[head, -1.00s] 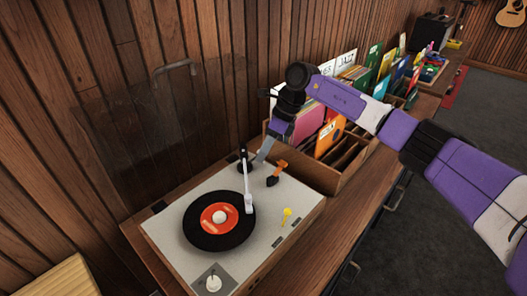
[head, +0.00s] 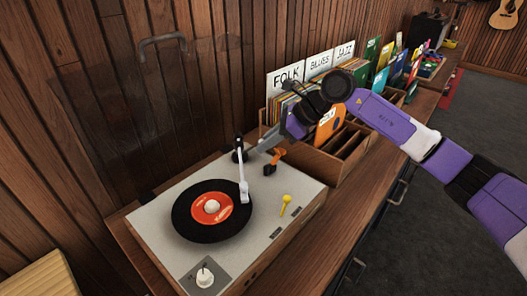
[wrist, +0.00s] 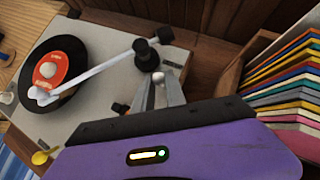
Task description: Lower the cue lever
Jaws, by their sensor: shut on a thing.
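The turntable (head: 165,235) sits on the wooden counter with a black record (head: 212,229) with an orange label on its platter. The white tonearm (head: 242,172) reaches from its dark pivot (wrist: 148,52) to the record's edge; I cannot tell whether it touches the record. My gripper (head: 254,152) is beside the pivot at the deck's back right. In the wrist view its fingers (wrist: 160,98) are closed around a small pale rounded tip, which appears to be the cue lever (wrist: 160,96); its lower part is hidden.
An orange lever (head: 275,157) on a black base stands close to the right of my gripper. A yellow knob (head: 286,201) is nearer the front edge. A clear raised lid (head: 185,90) stands behind. A wooden record crate (head: 320,165) is close on the right.

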